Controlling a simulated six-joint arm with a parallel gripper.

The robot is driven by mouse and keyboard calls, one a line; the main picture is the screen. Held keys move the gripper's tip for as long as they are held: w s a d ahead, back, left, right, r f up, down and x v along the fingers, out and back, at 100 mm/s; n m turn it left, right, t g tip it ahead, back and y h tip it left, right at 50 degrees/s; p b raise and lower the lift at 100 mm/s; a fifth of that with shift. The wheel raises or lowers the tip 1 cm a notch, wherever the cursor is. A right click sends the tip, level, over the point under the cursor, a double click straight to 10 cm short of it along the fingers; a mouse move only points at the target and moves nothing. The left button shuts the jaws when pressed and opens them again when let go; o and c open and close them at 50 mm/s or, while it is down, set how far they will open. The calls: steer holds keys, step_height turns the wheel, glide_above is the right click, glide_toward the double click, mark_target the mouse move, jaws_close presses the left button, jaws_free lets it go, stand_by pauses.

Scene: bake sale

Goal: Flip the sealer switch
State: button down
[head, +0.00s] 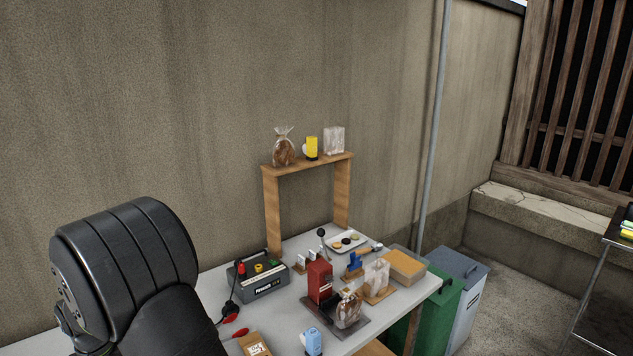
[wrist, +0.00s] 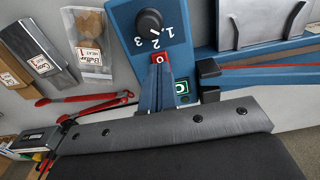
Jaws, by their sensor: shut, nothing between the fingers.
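The sealer's blue panel (wrist: 122,22) fills the upper middle of the wrist view. It carries a black dial (wrist: 149,20) marked 1, 2, 3. Below the dial is a red switch piece marked 0 (wrist: 160,57), and lower right a green piece (wrist: 182,87) with a white mark. My gripper (wrist: 160,66) is shut and empty, its narrow fingers pointing at the red piece. The fingers cover part of the panel beside the green piece. Whether the tips touch the switch I cannot tell. I cannot make out the sealer or my fingers in the head view.
Red-handled tongs (wrist: 85,98) and labelled paper bags (wrist: 88,40) lie left of the panel. The sealer's black block (wrist: 208,70) and long arm extend right. In the head view, a grey box (head: 262,283), a red dispenser (head: 320,280) and bagged goods crowd the table (head: 300,245).

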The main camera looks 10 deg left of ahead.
steer(key=shift+r, duration=2.5)
step_height(320, 180, down, 7)
steer(key=shift+f, duration=0.1)
step_height(320, 180, up, 17)
step_height(320, 180, down, 8)
steer(key=shift+w+a, duration=0.25)
steer(key=shift+a, duration=0.05)
steer(key=shift+r, duration=0.3)
